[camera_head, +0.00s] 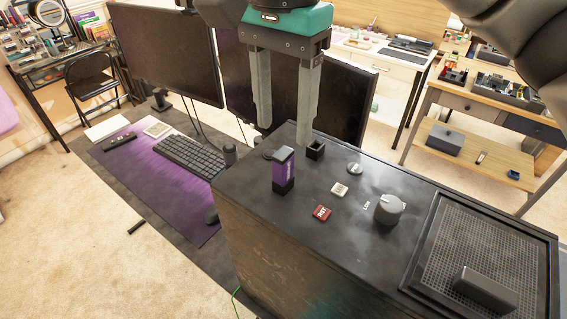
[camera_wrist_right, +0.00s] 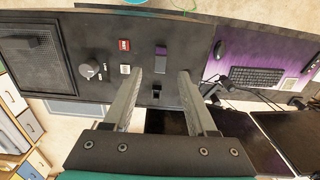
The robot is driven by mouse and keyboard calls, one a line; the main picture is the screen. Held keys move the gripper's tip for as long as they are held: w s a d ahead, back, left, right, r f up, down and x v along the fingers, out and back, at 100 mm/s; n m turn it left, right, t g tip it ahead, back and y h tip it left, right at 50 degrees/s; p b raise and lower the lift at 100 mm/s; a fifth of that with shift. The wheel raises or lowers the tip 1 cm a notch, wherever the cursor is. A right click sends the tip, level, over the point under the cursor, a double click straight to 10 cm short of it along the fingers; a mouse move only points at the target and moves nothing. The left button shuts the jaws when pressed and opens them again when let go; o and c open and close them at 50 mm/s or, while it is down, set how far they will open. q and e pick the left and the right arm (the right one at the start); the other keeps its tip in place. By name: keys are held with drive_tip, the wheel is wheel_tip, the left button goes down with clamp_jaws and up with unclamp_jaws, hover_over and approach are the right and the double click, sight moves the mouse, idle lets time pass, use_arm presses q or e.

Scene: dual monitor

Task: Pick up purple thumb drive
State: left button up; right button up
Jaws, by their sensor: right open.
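The purple thumb drive (camera_head: 283,170) stands upright on the dark top of the computer case (camera_head: 245,187), with a black lower end. In the right wrist view the drive (camera_wrist_right: 161,60) shows beyond the fingertips, roughly between their lines. My right gripper (camera_head: 284,130) points down, open and empty, above and slightly behind the drive. A small black open-topped holder (camera_head: 316,150) sits just right of the drive. My left gripper is not in view.
A mesh vent (camera_head: 450,245) lies farther right. Monitors (camera_head: 168,50) stand behind; a keyboard (camera_head: 188,156) lies left.

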sight(284, 153)
wheel_tip(284, 153, down, 2)
drive_tip(key=shift+f, duration=0.65)
wheel_tip(284, 153, down, 4)
drive_tip(key=shift+r+p, duration=0.25)
drive_tip(key=shift+p, duration=0.2)
drive_tip(key=shift+f, duration=0.4)
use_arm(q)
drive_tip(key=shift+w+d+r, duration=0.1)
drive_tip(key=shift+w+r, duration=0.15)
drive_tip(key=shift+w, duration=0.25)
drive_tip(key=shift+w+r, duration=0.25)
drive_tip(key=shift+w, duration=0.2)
use_arm(e)
clamp_jaws()
